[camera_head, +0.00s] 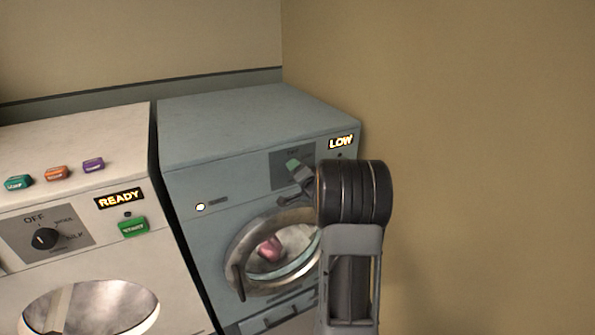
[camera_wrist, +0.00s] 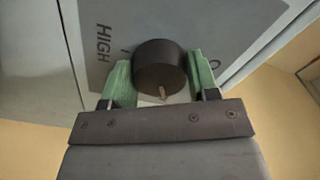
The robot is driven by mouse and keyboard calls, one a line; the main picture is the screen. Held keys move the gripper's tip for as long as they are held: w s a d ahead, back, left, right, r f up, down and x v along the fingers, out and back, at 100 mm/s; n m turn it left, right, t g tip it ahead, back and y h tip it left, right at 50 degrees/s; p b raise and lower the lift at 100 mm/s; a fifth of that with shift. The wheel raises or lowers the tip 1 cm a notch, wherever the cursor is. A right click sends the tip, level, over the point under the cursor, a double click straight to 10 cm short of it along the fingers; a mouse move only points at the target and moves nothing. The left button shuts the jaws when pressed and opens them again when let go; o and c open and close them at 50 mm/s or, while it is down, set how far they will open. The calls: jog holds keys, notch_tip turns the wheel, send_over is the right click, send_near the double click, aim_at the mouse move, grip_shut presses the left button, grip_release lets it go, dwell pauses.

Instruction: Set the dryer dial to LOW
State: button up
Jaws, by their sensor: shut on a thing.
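The grey-blue dryer (camera_head: 235,135) stands at centre in the head view, and its lit display (camera_head: 341,141) reads LOW. My gripper (camera_head: 294,166) is at the dryer's dark dial panel (camera_head: 277,174); the dial itself is hidden there behind my gripper and arm. In the wrist view the round dark dial (camera_wrist: 160,64) sits between the two green fingers of my gripper (camera_wrist: 161,80), which is shut on it. A light pointer mark shows at the dial's lower edge. The word HIGH is readable left of the dial; the other panel labels are cut off or hidden.
A white washer (camera_head: 75,180) with a READY display (camera_head: 120,198), its own dial (camera_head: 45,238) and a green button (camera_head: 133,226) stands at left. Several coloured tags lie on its top. The dryer's round door (camera_head: 240,262) is below my gripper. A bare wall (camera_head: 470,150) closes off the right.

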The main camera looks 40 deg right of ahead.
jog(key=o, duration=0.9)
jog(key=s, duration=0.4)
jog(key=s+a+b, duration=0.1)
jog(key=s, duration=0.4)
jog(key=s+a+b, duration=0.1)
jog(key=s, duration=0.3)
jog(key=shift+s, duration=0.4)
